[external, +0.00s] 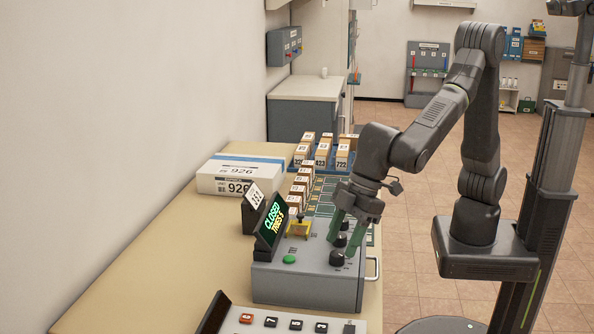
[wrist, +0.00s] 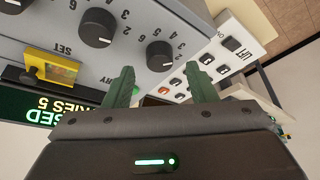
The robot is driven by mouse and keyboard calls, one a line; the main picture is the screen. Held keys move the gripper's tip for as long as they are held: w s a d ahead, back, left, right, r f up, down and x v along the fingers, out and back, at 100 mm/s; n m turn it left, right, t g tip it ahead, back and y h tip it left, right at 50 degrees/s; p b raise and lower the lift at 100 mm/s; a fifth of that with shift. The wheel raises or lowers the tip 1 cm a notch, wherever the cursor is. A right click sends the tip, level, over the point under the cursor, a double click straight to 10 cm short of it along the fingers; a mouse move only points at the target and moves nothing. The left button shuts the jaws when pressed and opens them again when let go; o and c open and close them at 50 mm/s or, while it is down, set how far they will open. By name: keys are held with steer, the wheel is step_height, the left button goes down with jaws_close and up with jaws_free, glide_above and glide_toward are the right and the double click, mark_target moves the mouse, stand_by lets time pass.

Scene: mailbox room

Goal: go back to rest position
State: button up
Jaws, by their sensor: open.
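My gripper (external: 344,224) has green fingers and points down over the grey control box (external: 305,285) on the table. In the wrist view my gripper (wrist: 163,88) is open, its two fingers apart with nothing between them. The box carries black dial knobs (external: 337,258), a green button (external: 289,259), a yellow piece (external: 299,228) and a screen (external: 271,222) reading CLOSED, TRIES 5. The knobs also show in the wrist view (wrist: 160,54), near the fingertips. I cannot tell whether a finger touches a knob.
A white box marked 926 (external: 240,174) sits on the table (external: 165,245) behind the screen. Small numbered boxes (external: 323,153) stand beyond in blue holders. A keypad panel (external: 290,321) lies at the front. The tiled floor (external: 400,290) to the right is largely clear around my base.

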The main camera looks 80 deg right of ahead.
steer(key=v, duration=1.1)
steer(key=x, duration=1.3)
steer(key=shift+f, duration=0.3)
steer(key=shift+m, duration=0.7)
steer(key=shift+a+m+t+h+b, duration=0.1)
steer(key=shift+m+t+h+b, duration=0.35)
steer(key=shift+m, duration=0.65)
steer(key=m+h+p, duration=0.1)
steer(key=m+h, duration=0.1)
steer(key=m, duration=0.2)
steer(key=shift+a, duration=0.15)
steer(key=v, duration=1.4)
steer(key=shift+b, duration=0.3)
steer(key=shift+o, duration=0.3)
steer(key=shift+s, duration=0.1)
